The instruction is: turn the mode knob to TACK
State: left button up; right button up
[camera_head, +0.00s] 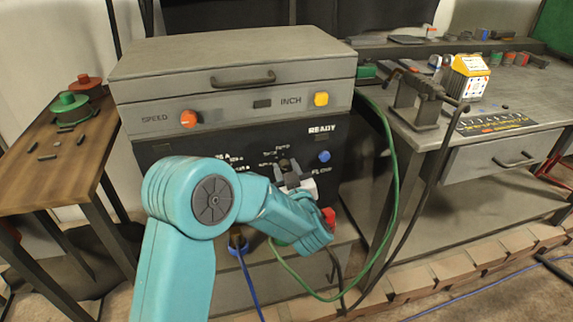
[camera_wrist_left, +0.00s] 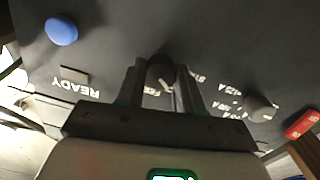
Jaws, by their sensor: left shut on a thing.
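A dark knob, which I take to be the mode knob, sits on the black front panel (camera_head: 165,150) of the grey machine, with small white labels around it. Its dark rounded top shows between the fingers in the left wrist view (camera_wrist_left: 160,70). My left gripper (camera_head: 289,170) is shut on this knob, one finger on each side. The labels are partly hidden by the fingers and too small to read for sure, so I cannot tell which setting the knob points to. A second dark knob (camera_wrist_left: 262,108) stands free beside it. My right gripper is out of view.
A blue button (camera_head: 324,156) near the READY label and a red part (camera_wrist_left: 300,124) are close to the gripper. Orange (camera_head: 188,118) and yellow (camera_head: 321,99) knobs are above. A green cable (camera_head: 393,190) hangs on the right. A wooden table (camera_head: 30,175) and a workbench (camera_head: 455,135) flank the machine.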

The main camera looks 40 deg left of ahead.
pick_arm(q)
jog(key=shift+m+p, duration=0.6)
jog(key=shift+m, duration=0.4)
jog(key=shift+f, duration=0.1)
jog(key=o, duration=1)
jog(key=shift+o, duration=0.2)
jog(key=shift+d, duration=0.1)
jog(key=p+v, duration=0.1)
jog(key=v, duration=1.5)
jog(key=shift+s, duration=0.1)
